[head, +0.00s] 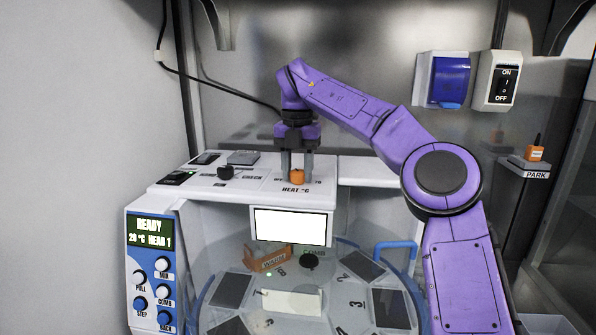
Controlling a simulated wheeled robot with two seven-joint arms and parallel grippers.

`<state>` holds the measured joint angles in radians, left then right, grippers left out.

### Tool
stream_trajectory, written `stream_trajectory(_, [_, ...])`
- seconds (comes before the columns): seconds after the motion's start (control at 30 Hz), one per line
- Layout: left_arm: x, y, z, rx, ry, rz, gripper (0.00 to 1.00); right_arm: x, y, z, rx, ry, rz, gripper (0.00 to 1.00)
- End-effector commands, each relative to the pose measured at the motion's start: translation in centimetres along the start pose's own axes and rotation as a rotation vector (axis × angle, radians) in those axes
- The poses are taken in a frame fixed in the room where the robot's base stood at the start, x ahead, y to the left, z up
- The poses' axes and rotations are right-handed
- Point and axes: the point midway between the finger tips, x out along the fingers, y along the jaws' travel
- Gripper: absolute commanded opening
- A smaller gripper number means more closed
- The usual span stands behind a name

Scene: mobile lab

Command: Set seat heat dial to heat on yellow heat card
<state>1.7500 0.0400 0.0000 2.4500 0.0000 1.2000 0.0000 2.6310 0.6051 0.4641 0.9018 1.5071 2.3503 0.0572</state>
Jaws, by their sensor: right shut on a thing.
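The orange heat dial (297,178) sits on top of the white machine, above the printed words "HEAT °C". My right gripper (297,168) points straight down over it, and its fingers are shut on the dial from both sides. The fingers hide part of the dial and of the scale marks around it, so its setting cannot be read. No yellow heat card can be made out. A blank white panel (290,226) on the machine's front shows no readable writing. My left gripper is not in view.
A black knob (225,172) stands left of the dial. A display (150,232) reads READY, 20 °C, HEAD 1, above several knobs. Below is a round turntable (345,285) with dark pads and an orange block (268,258). An ON/OFF switch (503,82) is on the back wall.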

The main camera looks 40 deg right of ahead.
Motion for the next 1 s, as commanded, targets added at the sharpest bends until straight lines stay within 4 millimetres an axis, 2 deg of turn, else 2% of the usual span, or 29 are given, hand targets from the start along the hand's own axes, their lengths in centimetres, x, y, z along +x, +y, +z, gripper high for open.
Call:
stream_trajectory(0.63, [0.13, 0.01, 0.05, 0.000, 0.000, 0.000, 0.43, -0.05, -0.04, 0.19, 0.053, -0.006, 0.000, 0.11])
stream_trajectory(0.67, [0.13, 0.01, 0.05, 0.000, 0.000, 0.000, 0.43, -0.05, -0.04, 0.19, 0.053, -0.006, 0.000, 0.48])
stream_trajectory(0.7, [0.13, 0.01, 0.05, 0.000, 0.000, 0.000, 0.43, -0.05, -0.04, 0.19, 0.053, -0.006, 0.000, 0.61])
stream_trajectory(0.73, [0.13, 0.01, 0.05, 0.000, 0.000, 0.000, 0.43, -0.05, -0.03, 0.18, 0.053, -0.006, 0.000, 0.67])
stream_trajectory(1.0, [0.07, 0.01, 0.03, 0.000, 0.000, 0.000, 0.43, -0.13, 0.07, 0.06, 0.051, -0.003, 0.000, 0.67])
